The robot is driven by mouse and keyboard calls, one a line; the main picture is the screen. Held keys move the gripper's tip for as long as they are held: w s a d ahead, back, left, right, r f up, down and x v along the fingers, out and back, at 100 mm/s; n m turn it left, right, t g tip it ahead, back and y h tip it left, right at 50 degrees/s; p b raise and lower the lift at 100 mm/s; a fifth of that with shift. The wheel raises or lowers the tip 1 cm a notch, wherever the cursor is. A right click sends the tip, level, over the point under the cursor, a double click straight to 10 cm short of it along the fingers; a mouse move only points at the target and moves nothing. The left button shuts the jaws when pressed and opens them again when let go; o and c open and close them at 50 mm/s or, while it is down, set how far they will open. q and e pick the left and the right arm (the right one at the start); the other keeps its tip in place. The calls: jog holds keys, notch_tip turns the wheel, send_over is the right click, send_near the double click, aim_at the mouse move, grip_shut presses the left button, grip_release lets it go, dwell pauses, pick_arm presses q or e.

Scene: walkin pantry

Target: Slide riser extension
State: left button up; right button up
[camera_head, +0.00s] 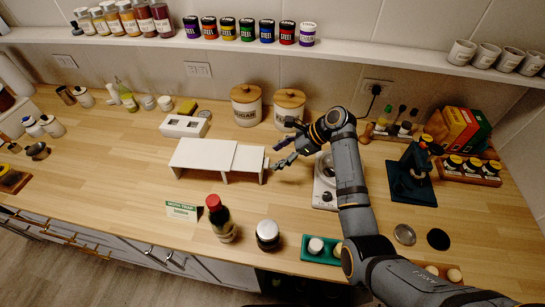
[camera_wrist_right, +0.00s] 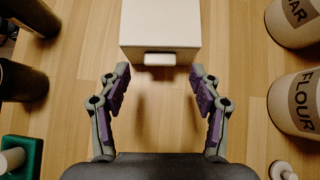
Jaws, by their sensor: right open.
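A white shelf riser (camera_head: 203,155) stands on the wooden counter. Its narrower extension (camera_head: 248,158) sticks out at the right end. In the wrist view the extension's end (camera_wrist_right: 160,28) is at the top, with a small white tab (camera_wrist_right: 160,59) facing me. My right gripper (camera_head: 278,152) is just right of the extension. In the wrist view its open fingers (camera_wrist_right: 160,78) are spread to either side of the tab, with nothing between them. I cannot tell whether the fingertips touch the extension's end. My left gripper is not in view.
Sugar (camera_head: 246,104) and flour (camera_head: 289,107) canisters stand behind the riser. A white scale (camera_head: 325,182) is under my right arm. A sign (camera_head: 181,210), sauce bottle (camera_head: 221,219) and dark jar (camera_head: 268,235) stand in front.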

aim_at(267, 162)
jog(key=shift+x, duration=1.5)
jog(key=shift+d, duration=0.1)
grip_shut()
